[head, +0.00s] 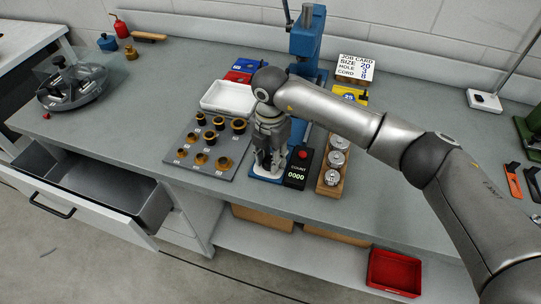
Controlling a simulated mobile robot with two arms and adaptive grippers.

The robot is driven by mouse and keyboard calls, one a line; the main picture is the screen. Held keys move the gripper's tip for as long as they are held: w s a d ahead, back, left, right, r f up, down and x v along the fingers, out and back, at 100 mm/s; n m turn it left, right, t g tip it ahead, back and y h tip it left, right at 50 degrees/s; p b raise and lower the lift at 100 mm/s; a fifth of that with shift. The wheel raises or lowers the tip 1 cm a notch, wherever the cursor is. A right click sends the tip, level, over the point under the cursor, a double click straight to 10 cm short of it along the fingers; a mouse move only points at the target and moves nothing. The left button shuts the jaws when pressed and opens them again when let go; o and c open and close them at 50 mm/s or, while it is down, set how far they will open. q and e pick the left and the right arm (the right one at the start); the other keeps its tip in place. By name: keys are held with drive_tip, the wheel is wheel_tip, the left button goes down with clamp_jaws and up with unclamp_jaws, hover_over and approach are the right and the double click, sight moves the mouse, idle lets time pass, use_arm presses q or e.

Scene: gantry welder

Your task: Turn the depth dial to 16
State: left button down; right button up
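A blue press (306,42) stands on the grey workbench, partly hidden behind my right arm. A white-topped part of its base shows below my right gripper. I cannot make out a depth dial; it may be hidden by the arm and gripper. My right gripper (267,163) points down in front of the press, just left of a black counter box (297,171) reading 0000 with a red button. Its fingers are small and I cannot tell whether they are open or hold anything. My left gripper is not in view.
A board (226,144) with several brass pieces and a white tray (229,97) lie left of the press. A wooden block (322,184) with metal dies is right. A job card (354,67) stands behind. An open drawer (95,185) juts out front left. The bench's left middle is mostly clear.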

drive_tip(key=c, duration=0.4)
drive_tip(key=shift+f+n+b, duration=0.15)
drive_tip(key=shift+n+b, duration=1.65)
drive_tip(key=shift+b, duration=0.05)
drive_tip(key=shift+n+b, duration=1.05)
drive_tip(key=shift+n, duration=0.15)
use_arm(q)
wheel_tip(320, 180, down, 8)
drive_tip(key=b, duration=0.2)
use_arm(e)
drive_tip(key=shift+a+r+n, duration=0.1)
drive_tip(key=shift+r+n, duration=0.1)
drive_tip(key=shift+n, duration=1.2)
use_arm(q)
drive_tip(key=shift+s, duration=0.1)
use_arm(e)
drive_tip(key=o, duration=0.7)
drive_tip(key=shift+o, duration=0.2)
